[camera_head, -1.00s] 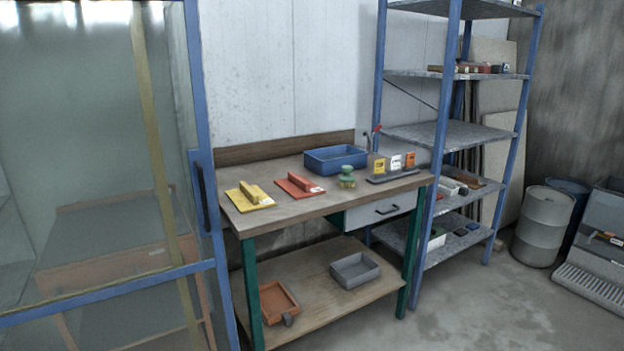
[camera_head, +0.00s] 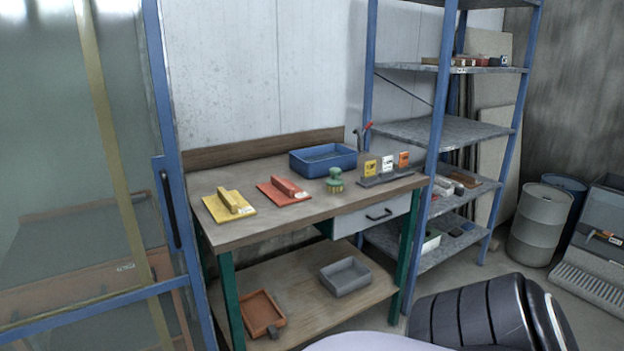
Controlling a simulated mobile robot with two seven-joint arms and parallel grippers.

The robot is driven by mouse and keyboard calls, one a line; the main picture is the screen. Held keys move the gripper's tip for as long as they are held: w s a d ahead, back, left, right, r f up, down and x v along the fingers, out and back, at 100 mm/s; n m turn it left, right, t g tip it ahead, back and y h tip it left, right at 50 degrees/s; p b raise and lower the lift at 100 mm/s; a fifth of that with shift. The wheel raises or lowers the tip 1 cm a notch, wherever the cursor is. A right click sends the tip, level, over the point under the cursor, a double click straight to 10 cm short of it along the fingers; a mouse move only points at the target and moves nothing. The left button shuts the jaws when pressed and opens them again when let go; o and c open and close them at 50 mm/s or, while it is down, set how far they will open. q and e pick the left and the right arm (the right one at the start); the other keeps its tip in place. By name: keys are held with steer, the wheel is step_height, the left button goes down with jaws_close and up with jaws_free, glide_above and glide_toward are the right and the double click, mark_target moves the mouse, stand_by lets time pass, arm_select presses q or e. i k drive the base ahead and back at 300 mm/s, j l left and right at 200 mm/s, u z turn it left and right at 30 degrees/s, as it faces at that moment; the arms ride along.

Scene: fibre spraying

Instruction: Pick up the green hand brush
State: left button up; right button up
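The green hand brush (camera_head: 334,181) stands on the wooden top of the workbench (camera_head: 278,222), near its front edge. It has a green knob-like top and a yellowish-green lower part. It sits between a red float (camera_head: 284,191) on its left and a small rack of coloured cards (camera_head: 388,173) on its right, below the blue tray. Nothing touches it from my side. Neither of my grippers is in view; a dark ribbed part of my own body shows at the bottom right.
A blue tray (camera_head: 323,161) and a yellow float (camera_head: 230,204) share the bench top. A grey tray (camera_head: 346,277) and an orange tray (camera_head: 262,313) lie on the lower shelf. A glass door with blue frame (camera_head: 172,190) stands left, a metal shelf unit (camera_head: 440,131) right.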

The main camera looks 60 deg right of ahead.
mark_target(334, 183)
steer(key=l+u, duration=0.25)
steer(key=l, duration=0.55)
steer(key=l+u, duration=0.25)
steer(key=l, duration=1.35)
steer(key=k+l+u, duration=0.1)
steer(key=l, duration=0.7)
